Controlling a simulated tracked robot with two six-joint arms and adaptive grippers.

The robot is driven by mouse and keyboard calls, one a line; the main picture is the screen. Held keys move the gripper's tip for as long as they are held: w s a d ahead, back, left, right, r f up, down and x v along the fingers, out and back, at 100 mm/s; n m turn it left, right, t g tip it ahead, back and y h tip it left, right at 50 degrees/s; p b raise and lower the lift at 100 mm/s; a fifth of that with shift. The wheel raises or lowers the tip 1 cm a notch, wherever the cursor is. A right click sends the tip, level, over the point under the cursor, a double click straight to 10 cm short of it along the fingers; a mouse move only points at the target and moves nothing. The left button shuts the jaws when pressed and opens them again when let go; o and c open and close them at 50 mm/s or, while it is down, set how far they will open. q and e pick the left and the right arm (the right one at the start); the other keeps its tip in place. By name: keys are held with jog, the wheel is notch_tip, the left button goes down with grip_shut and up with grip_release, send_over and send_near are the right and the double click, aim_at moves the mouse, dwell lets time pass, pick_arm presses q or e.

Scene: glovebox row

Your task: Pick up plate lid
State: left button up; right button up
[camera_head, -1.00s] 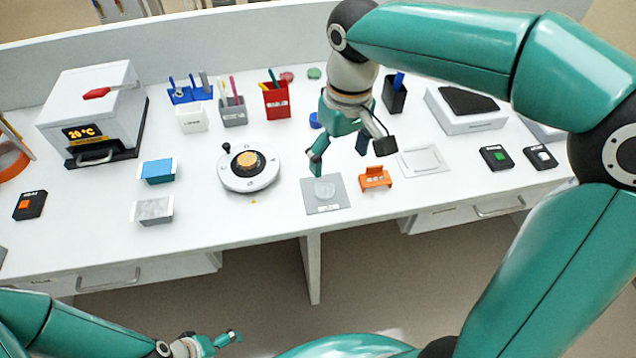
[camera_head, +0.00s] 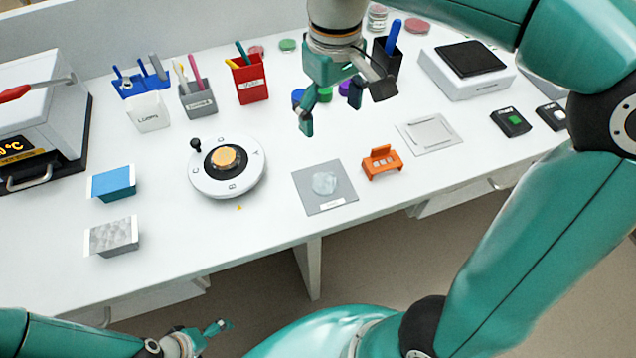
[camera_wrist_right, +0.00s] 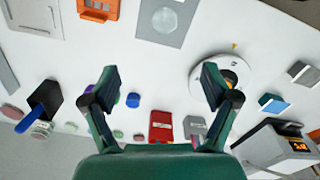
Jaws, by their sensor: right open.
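A clear, round, low piece, which looks like the plate lid (camera_head: 324,182), lies on a grey square mat (camera_head: 340,203) near the table's front edge. It also shows as a pale disc at the top of the right wrist view (camera_wrist_right: 164,20). My right gripper (camera_head: 328,110) is above the table, behind the mat in the head view. In the wrist view its two fingers (camera_wrist_right: 160,78) are spread wide with nothing between them. My left gripper (camera_head: 214,332) is low at the bottom left, off the table; its finger gap is too small to judge.
An orange rack (camera_head: 382,163) stands just right of the mat, with a flat pale frame (camera_head: 430,134) beyond. A round white device (camera_head: 227,168) is to the left. Pen holders (camera_head: 248,82) and small coloured caps (camera_head: 299,97) stand behind.

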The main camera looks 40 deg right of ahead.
jog(key=f, duration=0.1)
send_over(323, 181)
jog(key=f, duration=1)
jog(key=shift+w+d+f+b, duration=0.1)
jog(key=shift+d+f+b, duration=0.1)
jog(key=shift+d+b, duration=0.2)
jog(key=shift+a+f, duration=0.2)
jog(key=shift+f, duration=1.3)
jog(key=shift+a+f, duration=0.2)
jog(key=shift+f, duration=1.25)
jog(key=c, duration=0.8)
